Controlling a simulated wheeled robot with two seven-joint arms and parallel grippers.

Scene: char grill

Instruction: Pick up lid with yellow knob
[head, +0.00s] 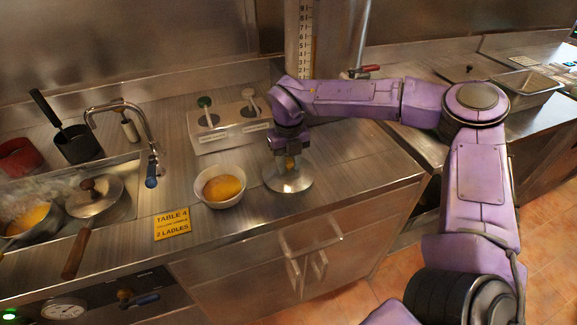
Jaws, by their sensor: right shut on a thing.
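The lid (288,181) is a round, shiny metal disc with a yellow knob (290,163) at its centre. It is on or just above the steel counter, right of the white bowl; I cannot tell whether it touches the counter. My right gripper (289,156) points straight down over the lid and is shut on the yellow knob, hiding much of it. My left gripper is not in the head view.
A white bowl (211,200) of yellow food stands just left of the lid. A metal holder (218,138) stands behind. A yellow sign (172,224) is near the front edge. A pan with a lid (93,196) and a tap (137,112) are at left.

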